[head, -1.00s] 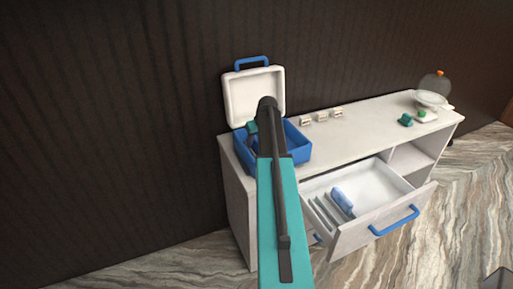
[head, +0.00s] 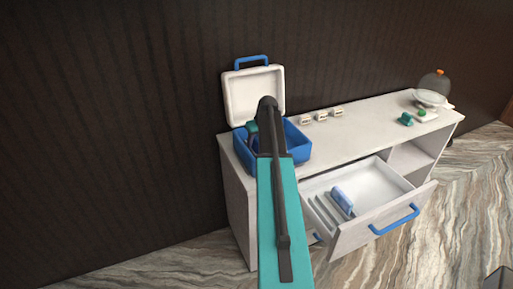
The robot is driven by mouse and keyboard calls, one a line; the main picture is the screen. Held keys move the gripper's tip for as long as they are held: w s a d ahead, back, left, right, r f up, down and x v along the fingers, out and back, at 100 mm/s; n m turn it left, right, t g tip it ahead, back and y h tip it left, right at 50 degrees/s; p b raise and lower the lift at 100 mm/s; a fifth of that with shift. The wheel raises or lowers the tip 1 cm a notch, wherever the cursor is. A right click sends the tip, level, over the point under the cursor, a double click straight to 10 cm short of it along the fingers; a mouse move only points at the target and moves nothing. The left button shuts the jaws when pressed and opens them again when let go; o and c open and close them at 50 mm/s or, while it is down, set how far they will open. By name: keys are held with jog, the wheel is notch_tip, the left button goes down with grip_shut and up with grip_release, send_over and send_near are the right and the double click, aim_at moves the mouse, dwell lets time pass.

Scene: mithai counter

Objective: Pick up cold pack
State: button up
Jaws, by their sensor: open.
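A light blue pack, which looks like the cold pack (head: 343,200), sits in the open drawer (head: 378,177) of the white counter. It is beside several thin grey dividers (head: 326,212). My teal arm link rises from the bottom of the head view, and its dark upper end is in front of the blue box. A small teal and dark part of my arm shows just left of that end, over the box. My gripper's fingers are hidden behind the arm, and nothing of mine is seen touching the pack.
The blue box (head: 298,147) has its white-lined lid (head: 254,93) raised. Small white label blocks (head: 322,117), a teal item (head: 406,119) and a scale with a pale dish (head: 430,98) stand on the counter (head: 365,122). The drawer front with its blue handle (head: 395,220) juts out.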

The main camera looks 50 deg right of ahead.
dwell(0.3)
grip_shut()
jog(key=shift+r, duration=0.1)
jog(key=shift+r, duration=0.15)
jog(key=shift+r+b, duration=1.6)
jog(key=shift+r, duration=3.4)
